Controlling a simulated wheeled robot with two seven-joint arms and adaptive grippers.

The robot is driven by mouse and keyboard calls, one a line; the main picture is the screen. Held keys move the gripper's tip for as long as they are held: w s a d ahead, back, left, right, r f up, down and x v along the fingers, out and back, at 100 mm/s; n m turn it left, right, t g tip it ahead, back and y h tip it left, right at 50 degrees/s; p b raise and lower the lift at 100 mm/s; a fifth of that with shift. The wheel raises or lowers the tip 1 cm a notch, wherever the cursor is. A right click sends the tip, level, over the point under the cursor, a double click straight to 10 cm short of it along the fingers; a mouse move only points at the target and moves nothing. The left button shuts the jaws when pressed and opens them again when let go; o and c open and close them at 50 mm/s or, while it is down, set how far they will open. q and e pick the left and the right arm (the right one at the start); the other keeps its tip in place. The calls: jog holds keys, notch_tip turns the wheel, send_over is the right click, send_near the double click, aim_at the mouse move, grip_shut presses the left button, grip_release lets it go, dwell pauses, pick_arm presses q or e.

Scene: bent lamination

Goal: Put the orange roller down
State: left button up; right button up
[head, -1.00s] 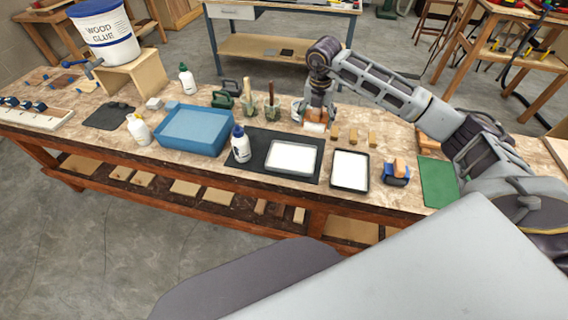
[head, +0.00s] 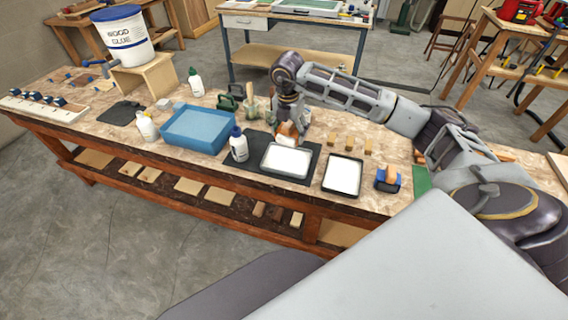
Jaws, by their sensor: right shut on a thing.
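My right gripper (head: 287,119) is shut on the orange roller (head: 286,131), which shows as a small orange and white shape under the fingers. The gripper covers much of it. It is just behind the far edge of a white-filled tray (head: 286,160) on a black mat (head: 250,154). I cannot tell whether the roller touches anything below. A blue holder (head: 387,184) with an orange-brown piece in it stands to the right. My left gripper is not in view.
A second white-filled tray (head: 342,175) lies to the right. A white bottle with a blue cap (head: 239,147) and a blue tub (head: 199,130) stand to the left. Small wooden blocks (head: 350,142) and cups are close behind. Bare bench shows around the blocks.

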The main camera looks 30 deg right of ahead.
jog(key=shift+a+m, duration=0.35)
jog(key=shift+m, duration=0.25)
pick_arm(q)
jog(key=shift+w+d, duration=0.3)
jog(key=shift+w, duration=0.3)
pick_arm(e)
jog(key=shift+m, duration=0.4)
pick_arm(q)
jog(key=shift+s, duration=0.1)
